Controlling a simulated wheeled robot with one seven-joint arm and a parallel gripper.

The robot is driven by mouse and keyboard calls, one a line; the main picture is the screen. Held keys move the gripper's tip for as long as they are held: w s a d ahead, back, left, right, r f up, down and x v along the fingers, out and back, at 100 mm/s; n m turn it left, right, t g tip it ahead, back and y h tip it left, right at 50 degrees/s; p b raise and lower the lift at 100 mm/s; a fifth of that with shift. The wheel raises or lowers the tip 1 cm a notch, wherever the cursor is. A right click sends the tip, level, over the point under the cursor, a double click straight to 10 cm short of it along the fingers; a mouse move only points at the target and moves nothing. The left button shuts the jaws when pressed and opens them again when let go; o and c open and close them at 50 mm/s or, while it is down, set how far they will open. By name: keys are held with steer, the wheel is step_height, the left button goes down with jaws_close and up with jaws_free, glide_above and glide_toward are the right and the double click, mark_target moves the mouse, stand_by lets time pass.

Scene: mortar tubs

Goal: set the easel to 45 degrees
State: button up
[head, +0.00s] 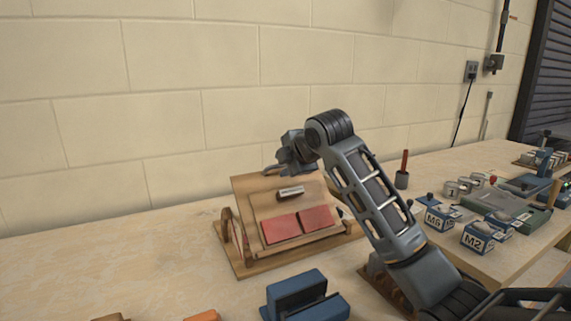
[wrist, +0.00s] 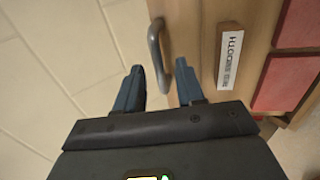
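The wooden easel (head: 248,204) stands on the bench with its board tilted back on a flat wooden base (head: 240,267). Two red panels (head: 281,229) sit on its face, below a small labelled block (head: 290,193), whose lettering I cannot read surely. A grey bar handle (wrist: 155,50) shows in the wrist view at the board's edge. My gripper (wrist: 160,68) is open at the board's top edge, with the handle's near end between its fingertips and gaps visible on both sides. In the head view the gripper (head: 276,170) is partly hidden behind my arm. The board's angle cannot be read.
A blue slotted block (head: 305,297) stands in front of the easel. To the right are a dark cup with a red-brown stick (head: 402,178), blue boxes marked M6 (head: 438,217) and M2 (head: 478,237), and a green case (head: 508,211). The bench left of the easel is clear.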

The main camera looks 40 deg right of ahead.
steer(key=v, duration=0.7)
steer(key=shift+s+r, duration=0.2)
steer(key=shift+s, duration=0.1)
steer(key=shift+a, duration=0.1)
